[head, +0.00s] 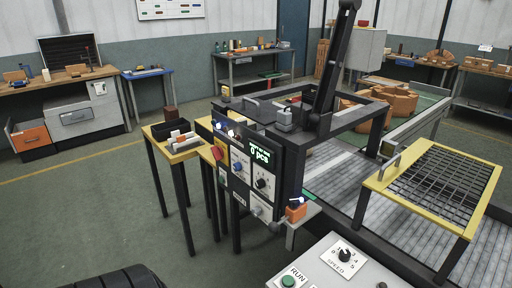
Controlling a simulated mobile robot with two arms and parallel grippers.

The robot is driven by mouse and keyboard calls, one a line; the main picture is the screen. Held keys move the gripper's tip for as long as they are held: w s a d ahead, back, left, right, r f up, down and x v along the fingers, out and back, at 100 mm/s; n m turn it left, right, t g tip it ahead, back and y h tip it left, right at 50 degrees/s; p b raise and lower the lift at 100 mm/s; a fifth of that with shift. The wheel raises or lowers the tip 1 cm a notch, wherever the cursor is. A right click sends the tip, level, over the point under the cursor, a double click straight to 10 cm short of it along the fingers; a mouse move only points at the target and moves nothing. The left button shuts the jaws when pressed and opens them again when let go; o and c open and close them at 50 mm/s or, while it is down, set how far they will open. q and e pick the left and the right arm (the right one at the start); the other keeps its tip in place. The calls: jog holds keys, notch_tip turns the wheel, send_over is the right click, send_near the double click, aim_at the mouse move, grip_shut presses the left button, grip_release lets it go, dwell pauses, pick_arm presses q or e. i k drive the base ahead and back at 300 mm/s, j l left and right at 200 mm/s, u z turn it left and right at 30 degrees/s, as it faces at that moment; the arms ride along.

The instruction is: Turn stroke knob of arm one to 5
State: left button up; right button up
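A machine control box (262,165) stands left of the conveyor, with a green display (260,153) that seems to read 0 pcs. On its front are a black pointer knob on a white dial (262,183), another knob on a blue plate (238,167) and a lower grey knob (257,211). Neither gripper is in view.
A panel in front has a SPEED dial (344,254) and a green RUN button (288,281). A red mushroom button (217,153) is on the box's left. Green floor (100,215) is open at left.

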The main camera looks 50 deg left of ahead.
aim_at(260, 183)
jog(key=u, duration=1.55)
jog(key=i+j+z, duration=0.1)
jog(key=z, duration=0.25)
jog(key=i+j+z, duration=0.1)
jog(key=j+z, duration=0.15)
jog(key=z, duration=0.15)
jog(key=j+z, duration=0.2)
jog(key=z, duration=0.15)
jog(key=i, duration=0.05)
